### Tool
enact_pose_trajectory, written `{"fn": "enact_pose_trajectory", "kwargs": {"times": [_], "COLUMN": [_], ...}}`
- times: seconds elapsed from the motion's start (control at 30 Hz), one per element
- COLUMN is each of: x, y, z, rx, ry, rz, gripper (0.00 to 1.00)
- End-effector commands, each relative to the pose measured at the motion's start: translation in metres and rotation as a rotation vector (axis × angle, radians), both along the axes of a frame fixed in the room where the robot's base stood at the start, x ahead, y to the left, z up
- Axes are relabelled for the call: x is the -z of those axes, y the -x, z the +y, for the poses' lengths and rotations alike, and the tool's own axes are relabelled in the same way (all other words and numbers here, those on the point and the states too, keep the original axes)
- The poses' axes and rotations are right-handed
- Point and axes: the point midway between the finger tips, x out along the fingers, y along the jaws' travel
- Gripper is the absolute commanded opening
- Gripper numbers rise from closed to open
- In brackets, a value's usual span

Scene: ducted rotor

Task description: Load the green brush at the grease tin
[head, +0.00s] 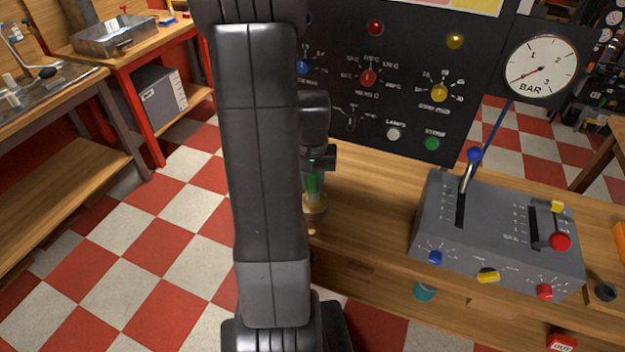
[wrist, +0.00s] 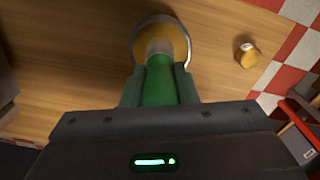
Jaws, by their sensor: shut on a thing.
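The green brush (wrist: 160,82) is held between the fingers of my gripper (wrist: 160,95) in the wrist view. Its pale lower end meets the yellow-brown grease in the round grease tin (wrist: 137,30); whether it touches or hovers just above, I cannot tell. In the head view my gripper (head: 313,178) is partly hidden behind my arm. The green brush (head: 312,186) points down over the grease tin (head: 314,213) on the wooden bench, and the tin's left part is hidden.
A small yellow-brown object (wrist: 248,56) lies on the bench beside the tin. A grey lever box (head: 495,240) stands to the right. A black control panel (head: 390,90) rises behind. The bench between tin and lever box (head: 370,215) is clear.

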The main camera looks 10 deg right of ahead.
Motion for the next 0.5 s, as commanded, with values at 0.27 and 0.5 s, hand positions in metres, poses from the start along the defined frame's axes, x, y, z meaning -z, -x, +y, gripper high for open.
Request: {"fn": "enact_pose_trajectory", "kwargs": {"times": [0.27, 0.5], "x": [0.002, -0.010], "y": [0.001, 0.001], "z": [0.000, 0.000], "rx": [0.001, 0.000], "ry": [-0.001, -0.001], "rz": [0.003, 0.002], "gripper": [0.04, 0.04]}}
